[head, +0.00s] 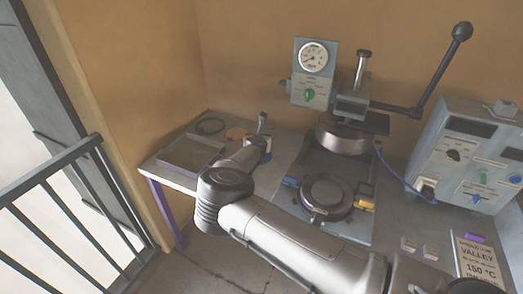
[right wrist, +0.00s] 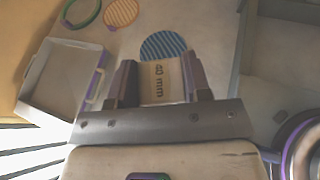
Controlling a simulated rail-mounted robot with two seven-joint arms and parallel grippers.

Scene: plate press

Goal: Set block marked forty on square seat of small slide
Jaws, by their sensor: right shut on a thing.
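My right gripper (right wrist: 160,92) is shut on a pale block (right wrist: 160,72) marked "40 mm"; the block sits between the two fingers in the right wrist view. In the head view my right arm comes in from the lower right and reaches over the side table, and the block cannot be made out there. The press bed (head: 348,222) carries a dark round platen (head: 327,194) with a blue grip on its left and a yellow one on its right. I cannot pick out the square seat of the small slide. My left gripper is out of view.
A shallow tray (right wrist: 48,92), a green ring (right wrist: 80,12), an orange ridged disc (right wrist: 121,12) and a blue ridged disc (right wrist: 160,43) lie on the table. The press lever (head: 436,75) and control box (head: 465,155) stand right. Small blocks (head: 409,244) lie near a sign (head: 477,262).

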